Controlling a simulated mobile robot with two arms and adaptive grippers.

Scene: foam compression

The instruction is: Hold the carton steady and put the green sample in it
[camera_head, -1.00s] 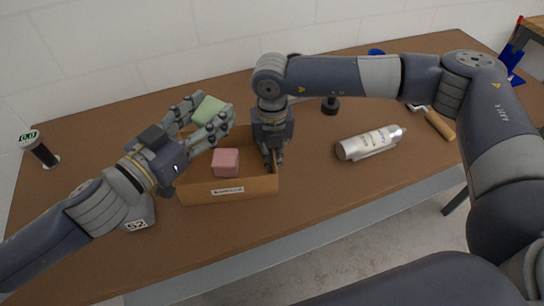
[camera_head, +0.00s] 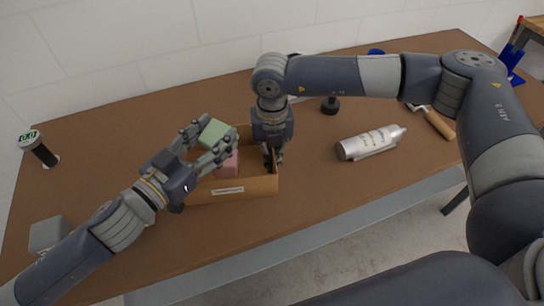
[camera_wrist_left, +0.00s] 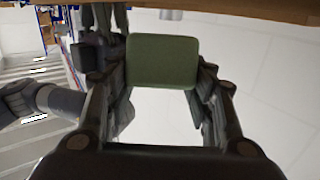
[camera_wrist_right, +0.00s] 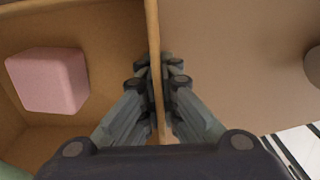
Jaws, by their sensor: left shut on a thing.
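The carton (camera_head: 240,189) is an open brown box with a label on its front wall, on the table. My left gripper (camera_head: 209,140) is shut on the green sample (camera_head: 214,133), holding it over the carton; the green block also fills the space between the fingers in the left wrist view (camera_wrist_left: 162,62). A pink block (camera_head: 229,165) sits inside the carton, and it shows in the right wrist view (camera_wrist_right: 48,80). My right gripper (camera_head: 272,160) is closed around the carton's right wall, one finger each side, seen in the right wrist view (camera_wrist_right: 157,85). The left gripper hides part of the carton.
A silver spray can (camera_head: 370,142) lies right of the carton. A black knob-like object (camera_head: 330,105) stands behind it. A brown-handled tool (camera_head: 438,123) is further right. A gauge with a green display (camera_head: 38,147) stands at far left, a grey weight (camera_head: 49,233) at front left.

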